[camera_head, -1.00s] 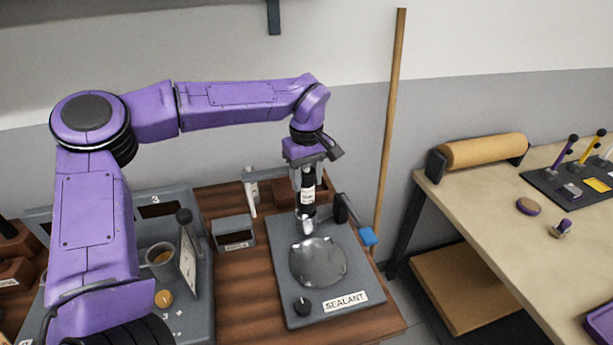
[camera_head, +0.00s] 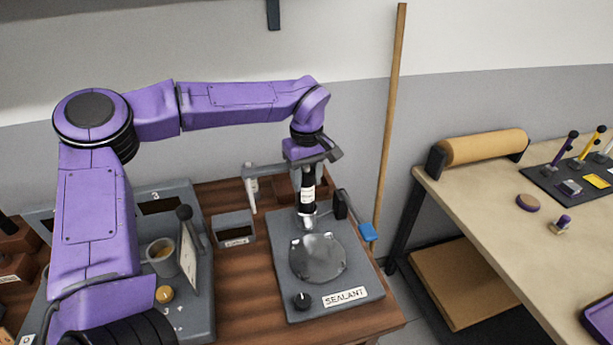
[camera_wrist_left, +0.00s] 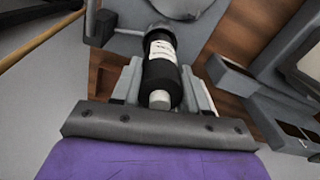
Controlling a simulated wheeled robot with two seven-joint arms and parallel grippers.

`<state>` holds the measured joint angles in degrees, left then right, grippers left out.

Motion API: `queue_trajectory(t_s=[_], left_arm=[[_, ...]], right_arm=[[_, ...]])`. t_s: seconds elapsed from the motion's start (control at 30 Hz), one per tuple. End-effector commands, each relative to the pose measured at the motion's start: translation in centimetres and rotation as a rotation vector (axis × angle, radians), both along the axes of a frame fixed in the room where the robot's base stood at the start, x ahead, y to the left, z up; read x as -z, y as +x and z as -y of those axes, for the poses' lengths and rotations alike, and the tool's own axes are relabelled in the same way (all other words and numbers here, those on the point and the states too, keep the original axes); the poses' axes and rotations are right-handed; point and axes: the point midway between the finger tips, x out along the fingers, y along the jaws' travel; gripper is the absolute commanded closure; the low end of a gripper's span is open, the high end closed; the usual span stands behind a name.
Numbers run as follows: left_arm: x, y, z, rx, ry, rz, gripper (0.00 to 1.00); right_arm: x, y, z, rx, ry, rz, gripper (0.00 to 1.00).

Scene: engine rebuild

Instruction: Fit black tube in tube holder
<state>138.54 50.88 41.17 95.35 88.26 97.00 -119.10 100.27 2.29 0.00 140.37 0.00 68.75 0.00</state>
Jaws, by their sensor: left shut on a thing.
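The black tube (camera_head: 307,180) has a white label and stands nearly upright over the back of the grey SEALANT station (camera_head: 287,275). My left gripper (camera_head: 306,172) is shut on its upper part from above. The left wrist view shows the tube (camera_wrist_left: 162,75) between the light grey fingers (camera_wrist_left: 164,92), its pale end toward the palm. A silvery piece (camera_head: 307,219) shows at the tube's lower end, just behind the round metal dish (camera_head: 317,258). I cannot tell if it is the tube's tip or part of a holder, nor whether the tube is seated. My right gripper is not in view.
A small grey bin (camera_head: 233,228) and a grey tray with a cup (camera_head: 163,257) lie further left. A workbench (camera_head: 490,215) is at right.

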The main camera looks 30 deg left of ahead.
Motion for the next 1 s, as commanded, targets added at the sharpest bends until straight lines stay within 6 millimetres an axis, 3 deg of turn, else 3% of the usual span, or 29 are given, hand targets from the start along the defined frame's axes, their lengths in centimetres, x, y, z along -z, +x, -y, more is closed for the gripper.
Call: queue_trajectory(t_s=[0.63, 1.0], left_arm=[[2.1, 0.0, 0.0, 0.0, 0.0, 0.001, 0.96], [2.2, 0.0, 0.0, 0.0, 0.0, 0.001, 0.96]], right_arm=[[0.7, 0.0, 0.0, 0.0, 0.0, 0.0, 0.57], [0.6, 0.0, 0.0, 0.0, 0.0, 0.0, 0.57]])
